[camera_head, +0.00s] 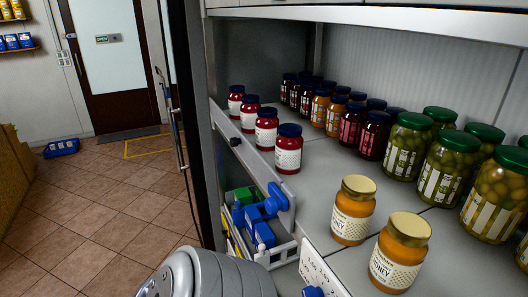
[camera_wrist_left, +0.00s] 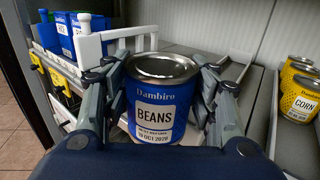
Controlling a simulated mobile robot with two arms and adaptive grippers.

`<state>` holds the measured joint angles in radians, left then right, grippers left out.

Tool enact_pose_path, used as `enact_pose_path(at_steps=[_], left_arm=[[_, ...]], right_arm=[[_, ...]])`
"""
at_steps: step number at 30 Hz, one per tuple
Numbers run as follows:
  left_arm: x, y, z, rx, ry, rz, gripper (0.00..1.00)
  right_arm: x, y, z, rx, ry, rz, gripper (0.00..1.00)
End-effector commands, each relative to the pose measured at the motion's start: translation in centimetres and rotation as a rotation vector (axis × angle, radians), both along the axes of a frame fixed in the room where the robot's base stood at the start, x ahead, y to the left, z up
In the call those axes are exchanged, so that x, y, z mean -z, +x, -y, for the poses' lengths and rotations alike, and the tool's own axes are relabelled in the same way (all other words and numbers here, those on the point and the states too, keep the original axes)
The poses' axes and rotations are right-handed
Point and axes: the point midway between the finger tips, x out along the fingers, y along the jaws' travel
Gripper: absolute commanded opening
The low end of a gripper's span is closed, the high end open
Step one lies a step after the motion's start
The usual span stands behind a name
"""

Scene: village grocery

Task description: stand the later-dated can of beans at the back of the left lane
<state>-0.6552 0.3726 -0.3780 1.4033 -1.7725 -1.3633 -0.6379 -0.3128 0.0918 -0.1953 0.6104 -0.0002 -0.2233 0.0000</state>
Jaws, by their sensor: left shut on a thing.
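In the left wrist view a blue can of beans (camera_wrist_left: 158,98) stands upright between the fingers of my left gripper (camera_wrist_left: 155,110), which is shut on it. Its label reads Dambiro, BEANS, with a small date line that seems to read 10 OCT 2028. I cannot tell whether the can touches the surface. The can and the left gripper's fingers cannot be made out in the head view. My right gripper shows in neither view.
Yellow corn cans (camera_wrist_left: 300,98) stand to the right. Tiled floor lies left.

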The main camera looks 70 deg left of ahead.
Motion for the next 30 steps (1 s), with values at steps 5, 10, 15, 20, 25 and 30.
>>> enact_pose_path(at_steps=[5, 10, 15, 20, 25, 30], left_arm=[[-0.1, 2.7, -0.3, 0.001, 0.001, 0.005, 0.23], [-0.1, 5.0, -0.5, 0.000, 0.001, 0.005, 0.23], [-0.1, 7.4, -0.8, 0.000, 0.001, 0.005, 0.23], [0.0, 9.6, -1.1, 0.000, 0.001, 0.004, 0.23], [0.0, 12.0, -1.3, -0.001, 0.000, 0.004, 0.23], [0.0, 14.4, -1.6, 0.000, 0.001, 0.005, 0.23]], right_arm=[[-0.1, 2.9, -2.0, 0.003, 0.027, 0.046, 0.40], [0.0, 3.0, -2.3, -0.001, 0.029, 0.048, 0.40], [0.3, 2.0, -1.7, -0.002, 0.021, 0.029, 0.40], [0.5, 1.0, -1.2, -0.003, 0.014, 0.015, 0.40], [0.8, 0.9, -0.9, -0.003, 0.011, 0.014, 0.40], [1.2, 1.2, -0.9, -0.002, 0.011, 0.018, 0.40]])
